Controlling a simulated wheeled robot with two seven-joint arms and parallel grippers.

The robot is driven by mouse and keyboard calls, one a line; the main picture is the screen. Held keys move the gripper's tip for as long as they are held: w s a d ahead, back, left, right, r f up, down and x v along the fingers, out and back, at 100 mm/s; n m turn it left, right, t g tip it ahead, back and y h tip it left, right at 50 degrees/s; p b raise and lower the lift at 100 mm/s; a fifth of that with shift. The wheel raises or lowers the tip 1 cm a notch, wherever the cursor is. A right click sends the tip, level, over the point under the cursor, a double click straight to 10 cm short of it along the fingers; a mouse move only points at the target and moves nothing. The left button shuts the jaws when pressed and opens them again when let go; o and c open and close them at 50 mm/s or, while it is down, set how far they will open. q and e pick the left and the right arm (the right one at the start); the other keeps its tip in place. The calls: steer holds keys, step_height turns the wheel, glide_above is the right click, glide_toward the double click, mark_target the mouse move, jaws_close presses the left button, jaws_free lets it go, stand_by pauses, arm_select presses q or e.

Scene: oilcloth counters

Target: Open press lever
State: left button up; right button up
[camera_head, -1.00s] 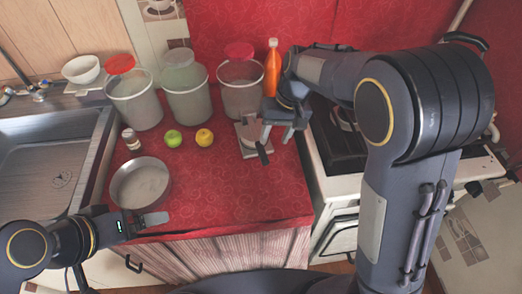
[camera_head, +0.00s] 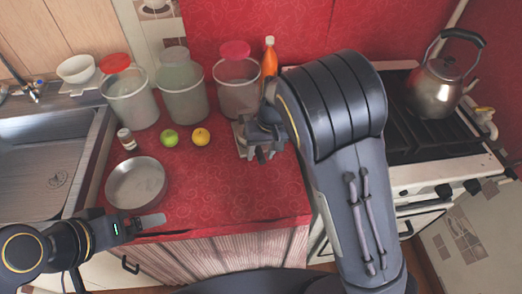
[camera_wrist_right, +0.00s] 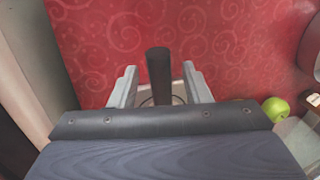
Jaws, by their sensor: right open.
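The small grey metal press (camera_head: 240,145) stands on the red counter, largely hidden behind my right gripper (camera_head: 262,153) in the head view. Its dark lever handle (camera_wrist_right: 159,72) shows in the right wrist view between the two fingers of my right gripper (camera_wrist_right: 160,84). The fingers are open, with a gap on each side of the handle. Part of the press below the handle is hidden by the gripper body. My left gripper (camera_head: 142,224) is low at the left, over the counter's front edge, away from the press; its jaw gap is unclear.
Three lidded canisters (camera_head: 186,103) and an orange bottle (camera_head: 269,58) stand behind. A green apple (camera_head: 169,137), a yellow fruit (camera_head: 200,137), a small jar (camera_head: 127,140) and a metal pan (camera_head: 136,184) are left. A kettle (camera_head: 440,85) sits on the stove at right. The front counter is clear.

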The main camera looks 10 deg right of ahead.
jaws_close()
steer(key=shift+r+p, duration=0.4)
steer(key=shift+p, duration=0.15)
steer(key=w+r+g+p, duration=0.1)
steer(key=r+p, duration=0.1)
steer(key=p, duration=0.2)
steer(key=w+r+g+p, duration=0.1)
steer(key=r+g+p, duration=0.1)
steer(key=r+p, duration=0.1)
steer(key=w+r+g+p, duration=0.1)
steer(key=r+g+p, duration=0.1)
steer(key=p, duration=0.2)
steer(key=shift+a+r+h+p, duration=0.2)
steer(key=shift+r+h+p, duration=0.1)
steer(key=shift+p, duration=0.05)
steer(key=shift+w+a+r+m+g+p, duration=0.15)
steer(key=shift+w+r+m+g+p, duration=0.25)
steer(key=shift+w+r+g+p, duration=0.7)
steer(key=shift+s+f, duration=0.15)
